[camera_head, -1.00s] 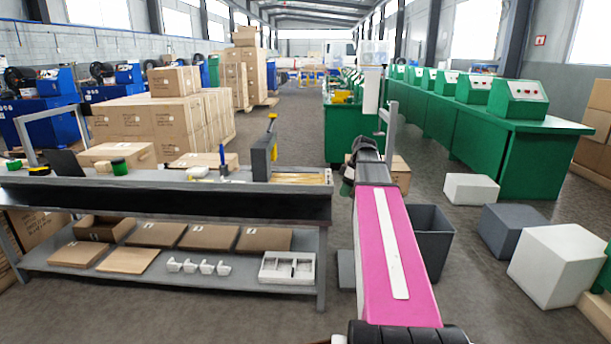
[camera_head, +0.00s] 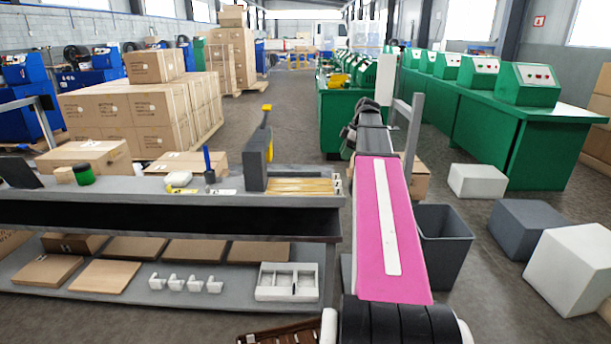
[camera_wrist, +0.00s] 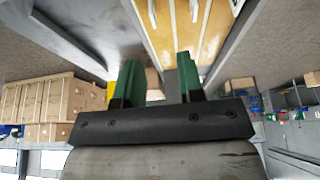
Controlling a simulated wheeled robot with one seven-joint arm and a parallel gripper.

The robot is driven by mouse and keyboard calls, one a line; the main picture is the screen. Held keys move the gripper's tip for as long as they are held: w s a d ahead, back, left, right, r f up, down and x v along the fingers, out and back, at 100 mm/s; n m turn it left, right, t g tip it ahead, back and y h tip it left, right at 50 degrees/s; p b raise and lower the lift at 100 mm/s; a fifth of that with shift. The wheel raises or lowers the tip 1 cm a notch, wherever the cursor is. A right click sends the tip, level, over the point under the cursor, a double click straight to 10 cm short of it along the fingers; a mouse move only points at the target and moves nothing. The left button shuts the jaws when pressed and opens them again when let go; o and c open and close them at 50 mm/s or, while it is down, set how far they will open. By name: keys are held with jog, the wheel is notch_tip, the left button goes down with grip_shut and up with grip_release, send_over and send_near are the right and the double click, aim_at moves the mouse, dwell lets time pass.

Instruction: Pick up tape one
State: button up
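Several yellow strips (camera_head: 300,186) lie side by side at the right end of the grey workbench (camera_head: 130,212), with small numbered labels at their right ends. A tan roll (camera_head: 64,175) and a green roll (camera_head: 84,175) stand at the bench's left part. I cannot tell which of these is tape one. In the wrist view, which appears upside down, the yellow strip holder (camera_wrist: 184,32) with white pieces shows beyond my gripper (camera_wrist: 160,78). Its green fingers are apart with nothing seen between them. In the head view my arm reaches forward, right of the bench.
A dark upright block with a yellow top (camera_head: 257,160) stands beside the strips. A blue-handled tool (camera_head: 208,168) and a white item (camera_head: 179,179) are left of it. A grey bin (camera_head: 444,240) stands right of my arm. The lower shelf holds boxes and a white tray (camera_head: 287,282).

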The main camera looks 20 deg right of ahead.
jog(key=x, duration=0.7)
jog(key=w+x, duration=0.1)
jog(key=x, duration=0.3)
jog(key=shift+a+r, duration=0.1)
jog(key=shift+a, duration=0.05)
grip_shut()
